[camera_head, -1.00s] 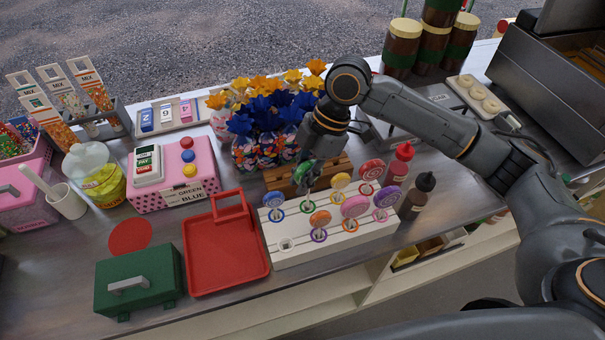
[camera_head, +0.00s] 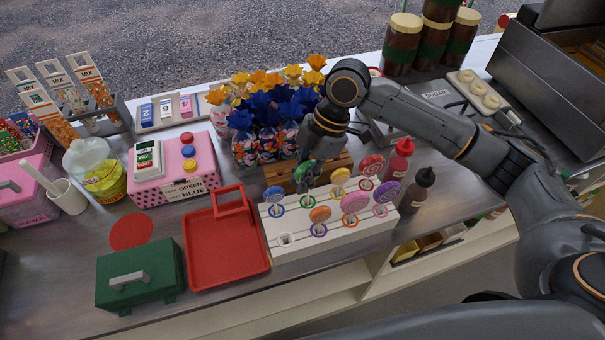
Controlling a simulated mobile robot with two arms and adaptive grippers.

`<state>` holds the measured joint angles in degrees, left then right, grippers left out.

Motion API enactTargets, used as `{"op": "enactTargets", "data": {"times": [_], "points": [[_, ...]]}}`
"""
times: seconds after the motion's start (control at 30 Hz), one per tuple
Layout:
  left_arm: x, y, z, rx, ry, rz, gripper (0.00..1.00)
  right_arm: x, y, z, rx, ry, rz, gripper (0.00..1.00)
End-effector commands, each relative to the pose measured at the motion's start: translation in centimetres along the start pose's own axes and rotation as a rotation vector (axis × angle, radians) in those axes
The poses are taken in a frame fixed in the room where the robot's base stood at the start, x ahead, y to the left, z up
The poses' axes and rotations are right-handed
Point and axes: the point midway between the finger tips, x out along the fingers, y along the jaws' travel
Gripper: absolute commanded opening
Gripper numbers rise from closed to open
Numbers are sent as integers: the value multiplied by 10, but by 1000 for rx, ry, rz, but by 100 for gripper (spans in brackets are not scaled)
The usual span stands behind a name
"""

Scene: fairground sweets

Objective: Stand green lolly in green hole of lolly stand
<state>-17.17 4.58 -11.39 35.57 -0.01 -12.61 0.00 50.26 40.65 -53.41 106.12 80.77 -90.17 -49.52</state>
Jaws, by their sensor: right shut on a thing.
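The white lolly stand (camera_head: 330,242) is on the counter, with coloured rings around its holes. Blue, orange, yellow, pink and purple lollies stand in it. The green lolly (camera_head: 303,172) is upright at the back row, between the blue lolly (camera_head: 273,195) and the yellow lolly (camera_head: 341,177). A green ring (camera_head: 306,201) shows just below it. My right gripper (camera_head: 314,160) points down from above and is shut on the green lolly. Whether the stick is inside the hole is too small to tell. My left gripper is not in view.
A red tray (camera_head: 226,248) lies left of the stand, and a green box (camera_head: 140,276) further left. Sauce bottles (camera_head: 416,190) stand close on the right. Flower-like bundles (camera_head: 265,130) and a wooden crate (camera_head: 331,168) are behind. The counter front is clear.

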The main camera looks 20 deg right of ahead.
Motion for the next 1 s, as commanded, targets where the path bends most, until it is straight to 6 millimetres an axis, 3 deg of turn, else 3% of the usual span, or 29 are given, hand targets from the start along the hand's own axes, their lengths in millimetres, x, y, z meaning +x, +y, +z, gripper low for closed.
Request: {"op": "enactTargets", "data": {"times": [1.0], "points": [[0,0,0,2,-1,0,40,20,0,9,0,0,-1,0]]}}
